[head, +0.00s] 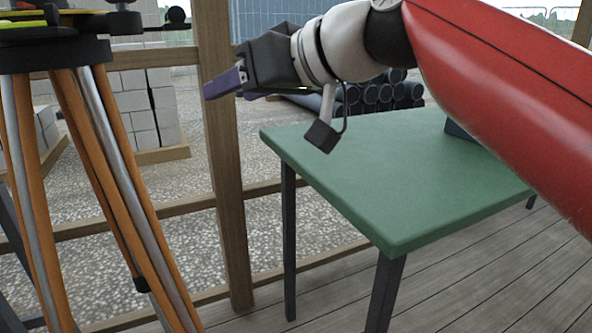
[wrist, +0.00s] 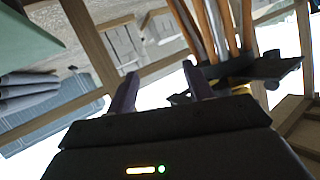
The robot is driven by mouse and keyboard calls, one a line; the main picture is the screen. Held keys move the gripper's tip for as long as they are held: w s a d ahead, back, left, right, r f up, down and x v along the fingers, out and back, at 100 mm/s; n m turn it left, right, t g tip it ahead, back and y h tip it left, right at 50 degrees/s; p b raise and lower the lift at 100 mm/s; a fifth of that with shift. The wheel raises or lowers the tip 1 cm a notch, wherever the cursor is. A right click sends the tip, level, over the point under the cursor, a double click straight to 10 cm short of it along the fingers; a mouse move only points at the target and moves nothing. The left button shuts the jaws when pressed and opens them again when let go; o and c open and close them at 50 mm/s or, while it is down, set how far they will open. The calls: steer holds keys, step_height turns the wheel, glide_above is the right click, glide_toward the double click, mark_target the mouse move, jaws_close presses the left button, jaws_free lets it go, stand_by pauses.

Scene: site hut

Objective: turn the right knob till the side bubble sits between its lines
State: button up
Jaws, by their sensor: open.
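The tripod (head: 90,190), with orange and silver legs, stands at the left in the head view. The black levelling instrument (head: 50,50) on its top is cut off by the picture's upper edge. A dark knob (head: 124,22) shows on its right side, and a thin rod with a round black end (head: 176,15) reaches further right. A yellow-green part (head: 30,15) shows on top; I cannot make out the bubble or its lines. My gripper (head: 232,90) is open and empty, right of and below the rod's end. The wrist view shows the instrument (wrist: 245,70) tilted beyond my fingers (wrist: 160,85).
A green table (head: 400,180) stands below my arm at the right. A wooden post (head: 222,170) with rails stands behind my gripper. Pale blocks (head: 145,105) and dark pipes (head: 370,95) lie outside on gravel. The plank floor is clear at the lower right.

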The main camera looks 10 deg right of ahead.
steer(key=s+d+f+m+h+p, duration=0.1)
steer(key=s+d+f+h+p, duration=0.1)
steer(key=f, duration=0.4)
steer(key=s+d+f+m+g+h+p, duration=0.1)
steer(key=s+d+f+m+h+p, duration=0.1)
steer(key=f, duration=0.5)
steer(key=shift+s+d+f+m+g+h, duration=0.15)
steer(key=shift+d+m+g+h, duration=0.15)
steer(key=shift+d+h, duration=0.5)
steer(key=shift+d, duration=0.2)
